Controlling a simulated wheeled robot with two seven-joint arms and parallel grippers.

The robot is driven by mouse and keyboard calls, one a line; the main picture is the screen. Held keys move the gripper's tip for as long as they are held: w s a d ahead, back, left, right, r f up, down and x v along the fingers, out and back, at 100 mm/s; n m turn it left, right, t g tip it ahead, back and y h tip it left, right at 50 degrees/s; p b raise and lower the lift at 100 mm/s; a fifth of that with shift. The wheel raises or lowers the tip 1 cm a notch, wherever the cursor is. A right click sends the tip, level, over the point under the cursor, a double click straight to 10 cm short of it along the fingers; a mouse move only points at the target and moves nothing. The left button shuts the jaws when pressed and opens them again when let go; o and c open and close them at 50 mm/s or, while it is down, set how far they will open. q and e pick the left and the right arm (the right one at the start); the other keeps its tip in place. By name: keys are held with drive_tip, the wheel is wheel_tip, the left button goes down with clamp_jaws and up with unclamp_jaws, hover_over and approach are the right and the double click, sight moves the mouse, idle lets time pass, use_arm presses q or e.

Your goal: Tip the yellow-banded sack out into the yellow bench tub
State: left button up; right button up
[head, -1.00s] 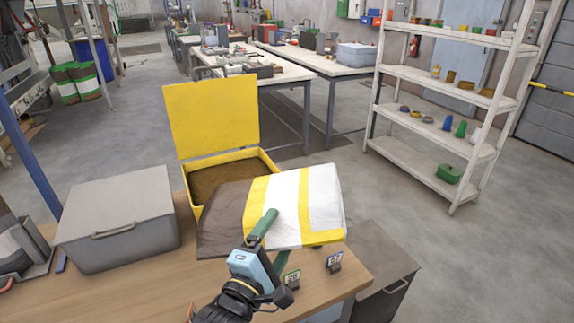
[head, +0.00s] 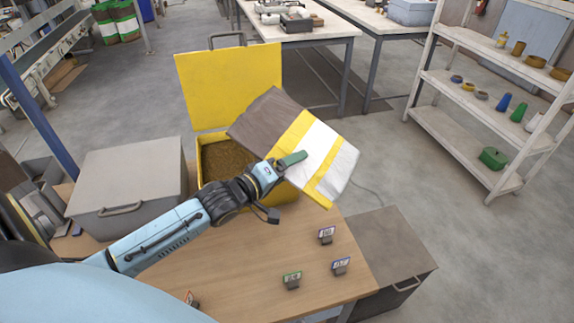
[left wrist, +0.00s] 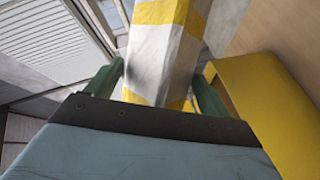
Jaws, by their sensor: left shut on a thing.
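The yellow-banded sack (head: 318,150) is white with yellow bands and a dark brown end. It is held tilted in the air, its brown end up and to the left, over the right side of the yellow bench tub (head: 272,194). My left gripper (head: 290,161) is shut on the sack's banded part; the left wrist view shows the sack (left wrist: 160,50) between its green fingers. The tub stands on the bench with its yellow lid (head: 230,85) raised, and brown material (head: 228,160) shows inside. The sack hides part of the tub. My right gripper is not in view.
A grey cabinet (head: 390,250) stands at the right. The bench front is mostly clear.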

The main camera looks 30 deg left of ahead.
sight(279, 153)
use_arm(q)
drive_tip(key=shift+d+r+m+y+p, duration=0.15)
drive_tip(key=shift+d+r+m+p, duration=0.15)
drive_tip(key=shift+r, duration=0.35)
drive_tip(key=shift+d+r+m+y+p, duration=0.2)
drive_tip(key=shift+r+m, duration=0.2)
drive_tip(key=shift+r, duration=0.2)
drive_tip(key=a+m+g+y+p, duration=0.1)
drive_tip(key=m+p, duration=0.1)
drive_tip(key=p, duration=0.2)
drive_tip(key=a+r+m+y+p, duration=0.1)
drive_tip(key=m+p, duration=0.1)
drive_tip(key=p, duration=0.2)
drive_tip(key=shift+a+r+m+g+y, duration=0.2)
drive_tip(key=shift+a+m+g+y, duration=0.05)
drive_tip(key=shift+m+g+y, duration=0.15)
drive_tip(key=shift+s+a+r+m+y+p, duration=0.1)
drive_tip(key=shift+a+m+y+p, duration=0.2)
drive_tip(key=shift+m+p, duration=0.4)
drive_tip(key=shift+a+y, duration=0.1)
drive_tip(key=shift+y, duration=0.15)
